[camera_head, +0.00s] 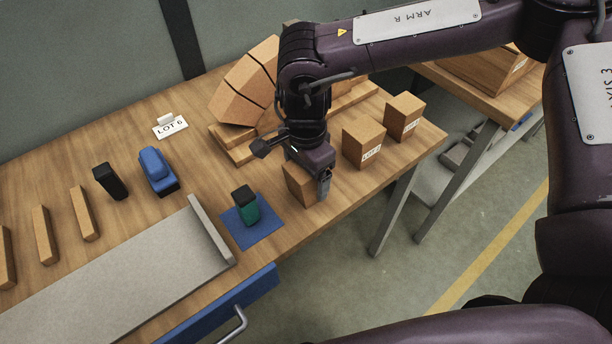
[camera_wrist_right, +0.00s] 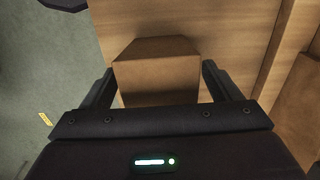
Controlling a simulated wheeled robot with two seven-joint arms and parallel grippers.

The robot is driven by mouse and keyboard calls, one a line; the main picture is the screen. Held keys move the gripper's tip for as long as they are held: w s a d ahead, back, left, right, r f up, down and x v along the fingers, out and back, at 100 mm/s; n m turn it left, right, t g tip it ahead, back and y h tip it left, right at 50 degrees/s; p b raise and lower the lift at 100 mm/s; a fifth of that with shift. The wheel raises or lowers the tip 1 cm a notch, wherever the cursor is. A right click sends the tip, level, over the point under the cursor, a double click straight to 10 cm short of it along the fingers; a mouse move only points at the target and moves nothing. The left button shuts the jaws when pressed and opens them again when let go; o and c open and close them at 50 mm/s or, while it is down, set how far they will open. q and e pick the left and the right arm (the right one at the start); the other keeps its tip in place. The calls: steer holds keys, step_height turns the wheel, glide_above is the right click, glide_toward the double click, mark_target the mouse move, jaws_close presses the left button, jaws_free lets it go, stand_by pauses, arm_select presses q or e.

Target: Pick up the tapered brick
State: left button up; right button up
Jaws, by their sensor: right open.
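The tapered brick (camera_head: 299,184) is a brown block near the front edge of the wooden table, under my right gripper in the head view. In the right wrist view the brick (camera_wrist_right: 156,75) narrows towards its far end. My right gripper (camera_head: 310,180) points down over it. Its two fingers stand open on either side of the brick in the wrist view, with a small gap visible at each side. The gripper partly covers the brick in the head view. My left gripper is not in view.
Two labelled brown blocks (camera_head: 363,142) (camera_head: 404,115) stand to the right. Wedge-shaped bricks forming an arch (camera_head: 245,90) are behind. A green-and-black object (camera_head: 246,205) on a blue mat (camera_head: 262,229) is to the left, beside a grey board (camera_head: 110,285). A blue drawer (camera_head: 225,308) sticks out in front.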

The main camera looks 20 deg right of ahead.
step_height(320, 180, down, 2)
steer(key=shift+d+f, duration=0.1)
steer(key=shift+f, duration=0.25)
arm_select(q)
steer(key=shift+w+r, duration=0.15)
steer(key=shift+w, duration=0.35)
arm_select(e)
steer(key=shift+r, duration=0.1)
steer(key=c, duration=1.2)
steer(key=shift+c, duration=0.2)
